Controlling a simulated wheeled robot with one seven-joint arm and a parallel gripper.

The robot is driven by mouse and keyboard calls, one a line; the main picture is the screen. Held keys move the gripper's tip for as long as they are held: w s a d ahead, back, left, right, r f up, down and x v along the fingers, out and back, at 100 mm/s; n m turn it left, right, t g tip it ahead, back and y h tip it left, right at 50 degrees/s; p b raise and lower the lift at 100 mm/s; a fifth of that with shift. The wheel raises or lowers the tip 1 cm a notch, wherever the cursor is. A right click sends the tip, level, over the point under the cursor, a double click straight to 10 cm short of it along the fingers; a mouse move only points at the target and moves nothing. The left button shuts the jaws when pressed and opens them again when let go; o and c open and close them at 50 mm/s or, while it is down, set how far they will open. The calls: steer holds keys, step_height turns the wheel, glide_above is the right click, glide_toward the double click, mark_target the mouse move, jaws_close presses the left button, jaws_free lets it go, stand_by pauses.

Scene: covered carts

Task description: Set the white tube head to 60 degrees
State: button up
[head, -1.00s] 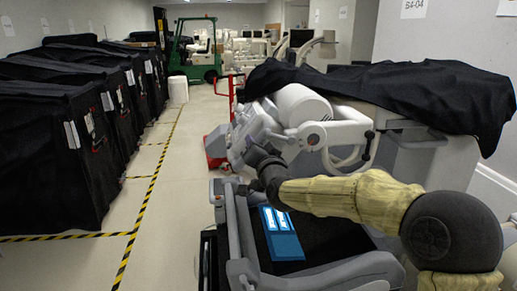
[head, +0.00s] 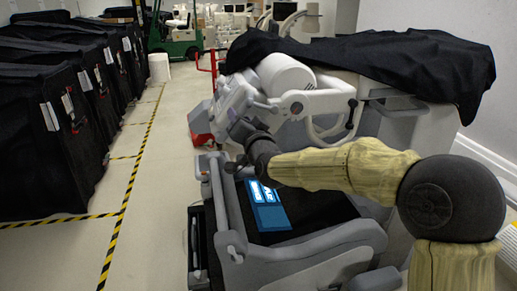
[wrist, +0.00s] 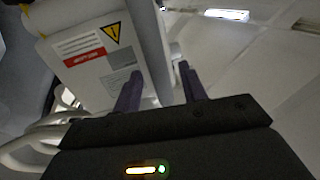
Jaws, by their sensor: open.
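The white tube head (head: 284,75) is a white cylinder with a boxy panelled front on a jointed arm, partly under a black cover. Its front tilts down to the left in the head view. In the wrist view a white housing (wrist: 95,60) with a red label and a yellow warning triangle fills the upper left. My gripper (head: 240,130) is just below the panelled front in the head view. In the wrist view its two fingers (wrist: 158,82) are apart, with a pale bar between or behind them; I cannot tell whether they touch it.
A grey cart base (head: 300,255) with a blue booklet (head: 268,208) lies below my arm. Black-covered carts (head: 45,135) line the left. The floor aisle (head: 165,165) with striped tape is clear.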

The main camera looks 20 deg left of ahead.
steer(key=b+v, duration=0.4)
steer(key=v, duration=1.1)
